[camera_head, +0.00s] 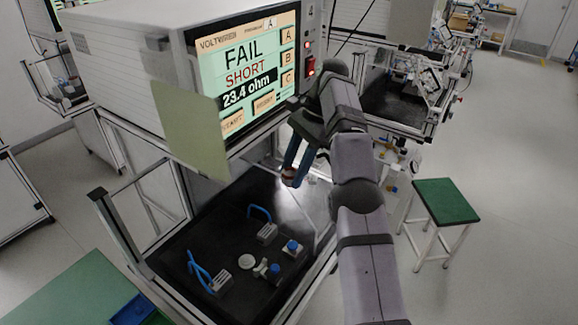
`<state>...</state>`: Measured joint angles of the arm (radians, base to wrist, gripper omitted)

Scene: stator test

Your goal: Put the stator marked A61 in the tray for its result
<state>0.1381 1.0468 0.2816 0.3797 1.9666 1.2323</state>
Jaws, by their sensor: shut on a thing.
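My gripper (291,172) has blue fingers and hangs down in front of the tester, above the black test bay. It is shut on a small dark and reddish thing (289,177), which looks like the stator. The fingers cover much of it and no mark can be read. The tester (120,45) has a lit screen (246,75) reading FAIL, SHORT, 23.4 ohm. A blue tray (132,310) shows only in part at the lower left edge. Any label on it is out of view.
The black bay floor (215,238) holds two blue-handled clamps (267,232), a white disc (247,262) and small blue-topped fittings (291,248). Metal frame posts stand around the bay. A pale green panel (191,132) hangs before the tester. A green stool (446,200) stands right.

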